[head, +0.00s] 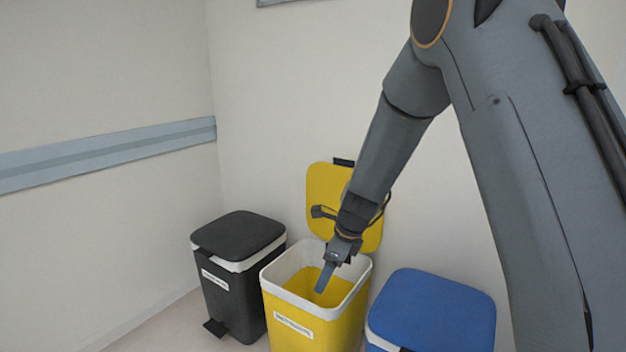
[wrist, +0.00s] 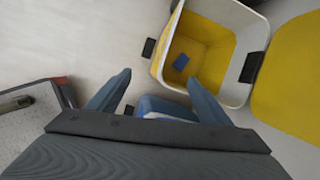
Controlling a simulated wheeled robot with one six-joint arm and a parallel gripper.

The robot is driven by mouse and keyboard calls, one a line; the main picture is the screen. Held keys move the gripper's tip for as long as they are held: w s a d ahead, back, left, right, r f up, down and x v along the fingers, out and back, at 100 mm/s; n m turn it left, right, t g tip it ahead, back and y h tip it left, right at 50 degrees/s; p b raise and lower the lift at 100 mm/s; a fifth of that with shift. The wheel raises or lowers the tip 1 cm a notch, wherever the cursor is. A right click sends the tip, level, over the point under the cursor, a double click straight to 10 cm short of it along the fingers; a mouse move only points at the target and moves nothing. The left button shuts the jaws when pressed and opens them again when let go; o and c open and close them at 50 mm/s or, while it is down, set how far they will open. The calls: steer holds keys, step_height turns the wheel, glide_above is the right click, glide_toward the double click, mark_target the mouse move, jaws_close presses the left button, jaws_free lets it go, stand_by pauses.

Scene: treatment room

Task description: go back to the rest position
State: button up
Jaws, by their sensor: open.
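My gripper (head: 325,277) hangs from my arm over the open yellow bin (head: 342,324) in the head view. In the wrist view its two fingers (wrist: 160,92) are spread apart with nothing between them. The yellow bin shows in the wrist view too (wrist: 215,32), with its lid (wrist: 290,80) swung open. A small dark blue object (wrist: 181,62) lies on the bin's floor, apart from the fingers. The bin's inside is mostly hidden in the head view.
A closed black pedal bin (head: 238,265) stands left of the yellow bin. A bin with a closed blue lid (head: 435,308) stands to its right. Walls rise close behind the bins. A grey-topped item (wrist: 30,120) with a red corner shows at left in the wrist view.

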steer(key=s+d+r+n+g+h, duration=0.15)
steer(key=s+r+n, duration=0.35)
steer(key=s+n, duration=0.5)
steer(key=s+d+r+n, duration=0.3)
steer(key=s+r+n, duration=0.3)
steer(key=s, duration=0.7)
steer(key=s+d+r+n+g+h, duration=0.15)
steer(key=s+r+n, duration=0.25)
steer(key=s+n, duration=0.65)
steer(key=s+d+r+m+p, duration=0.1)
steer(key=d+r+m+p, duration=0.3)
steer(key=p, duration=1.3)
steer(key=d+r, duration=0.4)
steer(key=d, duration=0.1)
steer(key=shift+r+p, duration=0.3)
steer(key=shift+c, duration=0.4)
